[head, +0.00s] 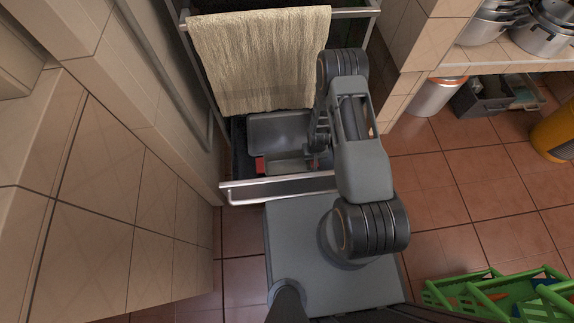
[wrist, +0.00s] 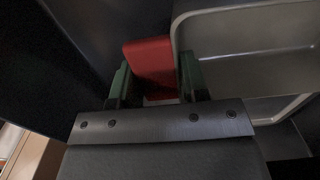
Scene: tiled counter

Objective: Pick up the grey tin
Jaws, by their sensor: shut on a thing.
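The open grey metal tin (head: 282,130) lies in the pulled-out drawer, below the hanging towel. In the wrist view it is on the right, with a rounded rim (wrist: 250,22) and a hollow inside. My gripper (wrist: 155,82) reaches down into the drawer. A red block (wrist: 150,62) shows between its two dark green fingers, and the jaws appear shut on it. The right finger overlaps the tin's left edge in the picture; I cannot tell whether they touch. In the head view my arm hides most of the gripper and the drawer's right side.
The drawer's front rail (head: 275,186) stands close before my arm. A beige towel (head: 262,62) hangs over the drawer. A red thing (head: 260,165) shows at the drawer's left. A green crate (head: 490,293) stands at lower right; the tiled floor on the right is partly clear.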

